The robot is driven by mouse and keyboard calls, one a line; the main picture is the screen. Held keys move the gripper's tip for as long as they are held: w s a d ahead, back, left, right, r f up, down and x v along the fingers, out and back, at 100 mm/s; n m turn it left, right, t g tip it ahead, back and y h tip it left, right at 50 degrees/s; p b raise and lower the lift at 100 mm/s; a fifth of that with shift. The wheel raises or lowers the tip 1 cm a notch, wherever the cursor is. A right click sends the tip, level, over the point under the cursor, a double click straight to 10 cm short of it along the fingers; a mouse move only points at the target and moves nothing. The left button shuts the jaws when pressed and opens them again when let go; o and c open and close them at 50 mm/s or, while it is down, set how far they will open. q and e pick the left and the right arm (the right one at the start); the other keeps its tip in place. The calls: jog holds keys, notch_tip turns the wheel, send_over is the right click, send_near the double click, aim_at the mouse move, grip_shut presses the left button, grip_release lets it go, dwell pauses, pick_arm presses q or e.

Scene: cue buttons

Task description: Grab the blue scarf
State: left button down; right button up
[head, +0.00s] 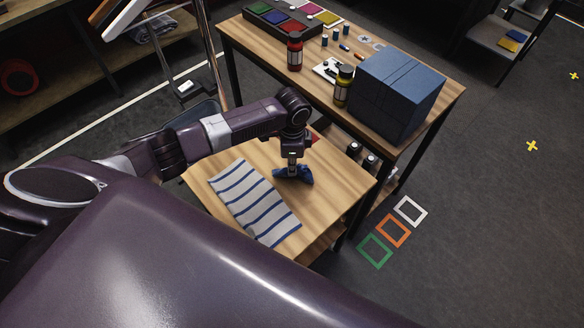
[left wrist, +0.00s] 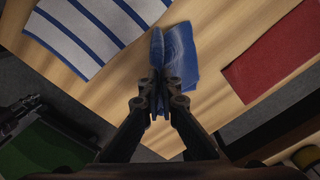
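The blue scarf (head: 306,177) is a small crumpled cloth on the lower wooden table, right of a striped cloth. It also shows in the left wrist view (left wrist: 184,52), bunched up between the fingers. My left gripper (head: 292,172) points down at it from above. In the left wrist view the fingertips (left wrist: 159,98) are close together with a fold of the scarf pinched between them. Part of the scarf spreads to the right of the fingers. My right gripper is not in view.
The white and blue striped cloth (head: 255,205) lies flat beside the scarf. A red cloth (left wrist: 276,58) lies on the other side. The higher table behind holds a large blue box (head: 397,92), a red bottle (head: 295,51) and a yellow bottle (head: 343,86).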

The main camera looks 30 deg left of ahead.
pick_arm(q)
jog(key=shift+r, duration=2.7)
notch_tip(320, 180, up, 9)
